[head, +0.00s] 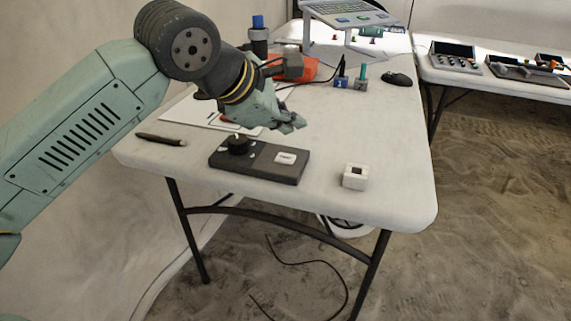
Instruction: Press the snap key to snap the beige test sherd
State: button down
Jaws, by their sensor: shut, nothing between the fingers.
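A dark flat panel (262,174) lies near the front of the white table. It carries a round black knob (238,145) on its left and a white key (285,158) with small dark lettering on its right. The lettering is too small to read, so I cannot tell for sure that it is the snap key. My gripper (297,125) is shut and empty, above the table just behind and above the white key, apart from it. A small white cube (355,177) with a dark square opening stands to the right of the panel. I cannot make out a beige sherd.
A dark pen-like stick (161,139) lies left of the panel. Behind are an orange container (305,69), a laptop on a stand (350,13), small blue and green-topped holders (361,78) and a black mouse (398,80). The table's right side is clear.

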aim_at(288, 160)
jog(key=shift+f+b, duration=1.3)
jog(key=shift+f, duration=0.65)
jog(key=shift+f+b, duration=0.4)
jog(key=shift+b, duration=0.15)
jog(key=shift+f+b, duration=0.55)
dwell(0.6)
jog(key=shift+r, duration=0.15)
jog(key=shift+r+p, duration=0.5)
jog(key=shift+r, duration=0.2)
jog(key=shift+r+p, duration=1.65)
jog(key=shift+r, duration=0.95)
